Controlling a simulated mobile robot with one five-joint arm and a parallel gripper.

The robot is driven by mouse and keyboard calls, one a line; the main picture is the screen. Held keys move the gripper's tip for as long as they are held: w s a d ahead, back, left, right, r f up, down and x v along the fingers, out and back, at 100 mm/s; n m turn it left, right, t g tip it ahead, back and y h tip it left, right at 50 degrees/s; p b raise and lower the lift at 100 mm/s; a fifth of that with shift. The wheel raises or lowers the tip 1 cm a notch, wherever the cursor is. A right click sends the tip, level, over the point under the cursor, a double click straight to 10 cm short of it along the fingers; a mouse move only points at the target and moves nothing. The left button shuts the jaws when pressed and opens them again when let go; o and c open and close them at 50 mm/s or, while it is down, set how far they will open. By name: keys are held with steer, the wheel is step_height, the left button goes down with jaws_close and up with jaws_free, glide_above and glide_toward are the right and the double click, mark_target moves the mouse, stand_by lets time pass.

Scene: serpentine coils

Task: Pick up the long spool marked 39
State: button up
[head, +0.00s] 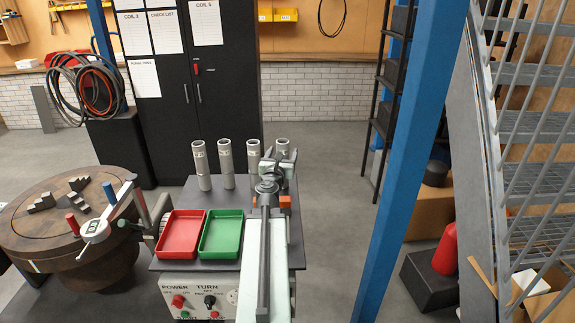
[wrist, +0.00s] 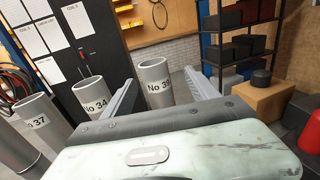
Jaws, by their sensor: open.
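Several long grey spools stand upright at the back of the dark worktop. In the wrist view, the rightmost spool (wrist: 154,80) has a label that starts "No 3"; its last digit is partly covered and looks like 9. It appears between the two fingers of my gripper (wrist: 160,82), which are apart and empty. I cannot tell how far ahead of the fingers it stands. In the head view, my gripper (head: 277,162) partly hides this rightmost spool (head: 282,144). The spools marked 34 (wrist: 93,98) and 37 (wrist: 36,124) stand to its left.
A red tray (head: 181,236) and a green tray (head: 221,236) lie on the worktop (head: 193,196), left of my arm. A round wooden table (head: 40,215) with a gauge stands at left. A blue post (head: 398,150) rises at right.

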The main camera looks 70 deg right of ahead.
mark_target(281, 149)
steer(key=d, duration=0.1)
steer(key=w+d, duration=0.1)
steer(key=d, duration=0.3)
steer(key=shift+w+r, duration=0.15)
steer(key=shift+r, duration=0.1)
steer(key=shift+w, duration=0.2)
steer(key=shift+a, duration=0.15)
steer(key=shift+c, duration=0.9)
jaws_close()
